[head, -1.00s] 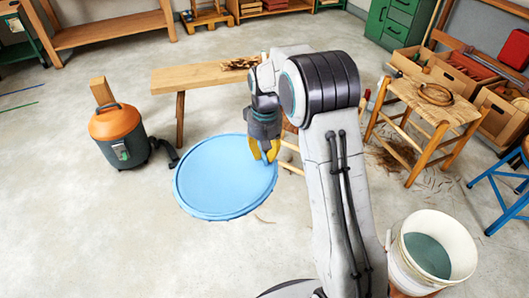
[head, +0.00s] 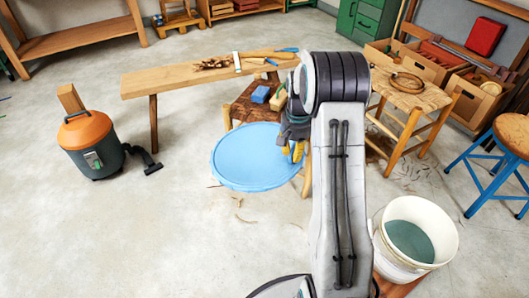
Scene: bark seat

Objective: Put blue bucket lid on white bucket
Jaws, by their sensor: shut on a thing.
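The blue bucket lid (head: 248,158) is a wide flat disc held up in the air, seen from above, left of my arm. My gripper (head: 293,151) has yellow fingertips and is shut on the lid's right edge. The white bucket (head: 388,252) stands at the lower right, right of my arm. It is open at the top and has teal contents inside. The lid is apart from the bucket, up and to the left of it in the picture. My arm stands between them in the view.
A wooden bench (head: 180,80) with shavings and tools stands behind the lid, by a low brown stool (head: 250,107). An orange vacuum (head: 88,143) is at left. A woven-seat stool (head: 415,88) and a blue-legged stool (head: 487,175) stand at right. Floor at lower left is clear.

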